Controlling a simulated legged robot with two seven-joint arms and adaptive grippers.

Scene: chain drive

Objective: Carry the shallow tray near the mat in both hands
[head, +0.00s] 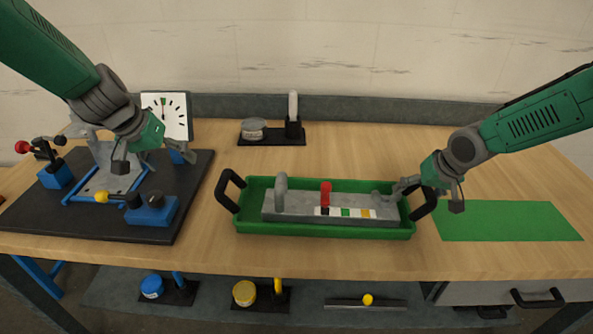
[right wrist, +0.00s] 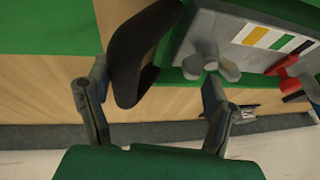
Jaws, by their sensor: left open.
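The shallow green tray (head: 325,233) sits on the wooden table, with black handles at its left end (head: 229,190) and right end (head: 424,204). It holds a grey block (head: 300,204) with a red lever and coloured strips. The flat green mat (head: 508,221) lies just right of the tray. My right gripper (head: 432,195) is at the tray's right handle. In the right wrist view (right wrist: 154,78) its fingers are spread, with the black handle (right wrist: 132,60) between them. I cannot tell whether they touch it. My left gripper (head: 140,165) is open and empty over the dark board, away from the left handle.
The dark board (head: 120,229) at left bears blue fixtures and a red-knobbed lever (head: 38,148). A white dial (head: 167,114) and a small black stand (head: 272,138) are behind. Under the table, a shelf holds several small items. The table is clear between board and tray.

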